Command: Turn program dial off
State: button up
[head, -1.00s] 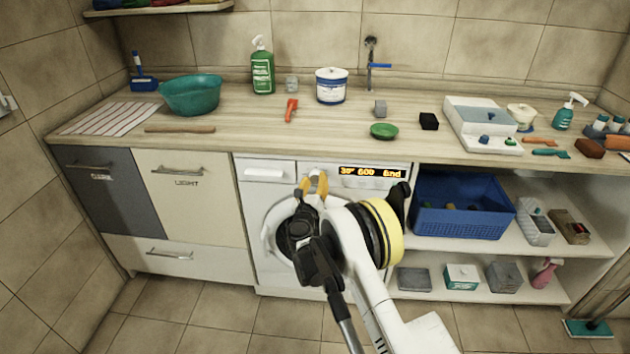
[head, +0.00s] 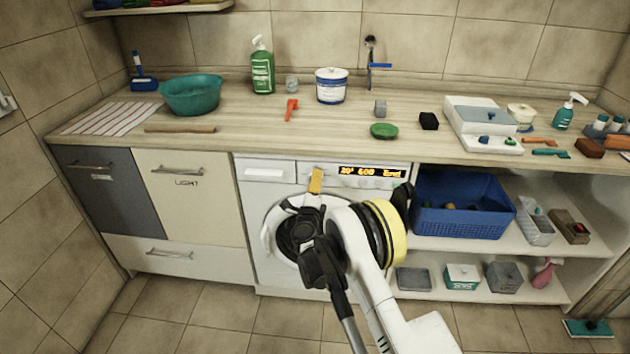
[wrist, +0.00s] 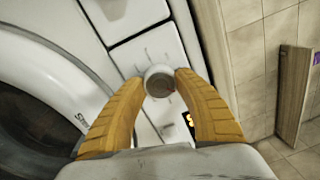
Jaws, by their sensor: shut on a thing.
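The white washing machine (head: 265,225) stands under the counter, with a lit display (head: 371,171) reading "End" at its right end. My gripper (head: 315,181) is at the front panel, left of the display. In the wrist view the round grey program dial (wrist: 159,81) sits between the two yellow fingers of my gripper (wrist: 160,84), which are shut on its sides. A reddish mark shows on the dial's face, but its setting cannot be read. In the head view the fingers hide the dial.
The machine's drawer (head: 265,171) is left of the dial and its round door is below. A blue basket (head: 462,225) stands on the shelf to the right. The counter (head: 230,140) above holds a green bowl (head: 384,131) and other items.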

jog(key=shift+a+n, duration=0.1)
jog(key=shift+n, duration=0.6)
jog(key=o, duration=1.2)
jog(key=s, duration=1.2)
jog(key=shift+a+f, duration=0.15)
jog(key=shift+f, duration=0.25)
